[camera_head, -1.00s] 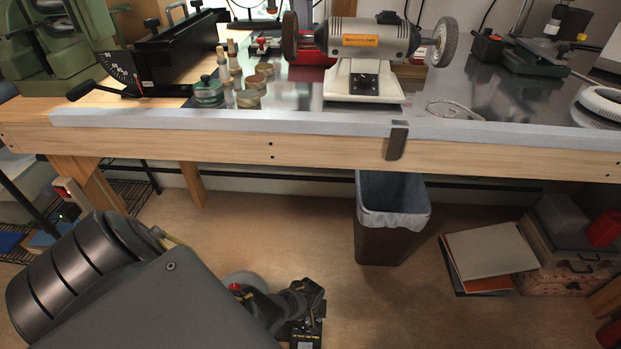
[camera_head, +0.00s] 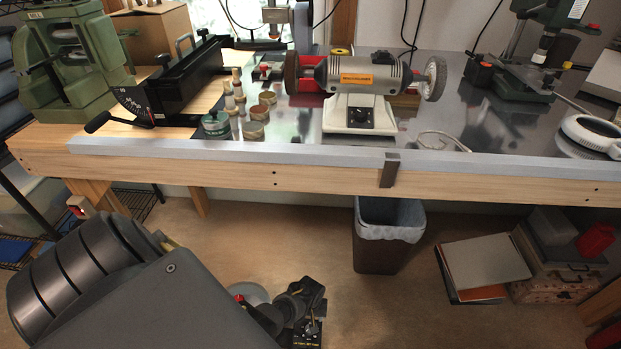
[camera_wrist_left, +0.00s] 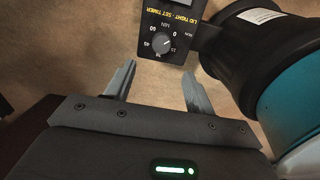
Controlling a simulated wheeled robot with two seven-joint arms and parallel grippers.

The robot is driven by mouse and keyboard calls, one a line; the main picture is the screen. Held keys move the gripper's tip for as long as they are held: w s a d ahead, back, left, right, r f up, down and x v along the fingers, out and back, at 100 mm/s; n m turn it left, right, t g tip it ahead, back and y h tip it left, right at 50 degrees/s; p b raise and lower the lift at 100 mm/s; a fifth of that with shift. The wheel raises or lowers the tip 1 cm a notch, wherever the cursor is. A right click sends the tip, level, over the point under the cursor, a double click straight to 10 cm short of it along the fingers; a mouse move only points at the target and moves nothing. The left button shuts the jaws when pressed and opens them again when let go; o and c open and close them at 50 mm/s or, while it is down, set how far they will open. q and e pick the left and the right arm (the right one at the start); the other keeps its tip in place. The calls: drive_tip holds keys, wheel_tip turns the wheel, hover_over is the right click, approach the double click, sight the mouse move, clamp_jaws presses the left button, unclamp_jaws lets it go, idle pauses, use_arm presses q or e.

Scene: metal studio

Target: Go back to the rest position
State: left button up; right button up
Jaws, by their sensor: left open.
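My left gripper (camera_wrist_left: 158,72) is open in the left wrist view, with its two fingers apart and nothing between them but brown floor behind. Just beyond the fingertips is a black timer panel (camera_wrist_left: 166,30) with a dial and yellow lettering. A black-collared teal cylinder (camera_wrist_left: 296,92) stands to its right, close to the right finger. In the head view my left arm comes in from the lower left, low in front of the bench. The timer panel shows there at the bottom edge (camera_head: 307,336); I cannot make out the gripper's fingers. My right gripper is not in view.
A wooden workbench (camera_head: 330,184) spans the view, bearing a bench grinder (camera_head: 362,84), several small jars and a black bending tool (camera_head: 172,82). A lined waste bin (camera_head: 388,248) stands under it. Boxes and folders (camera_head: 487,262) lie at right. Open floor lies between.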

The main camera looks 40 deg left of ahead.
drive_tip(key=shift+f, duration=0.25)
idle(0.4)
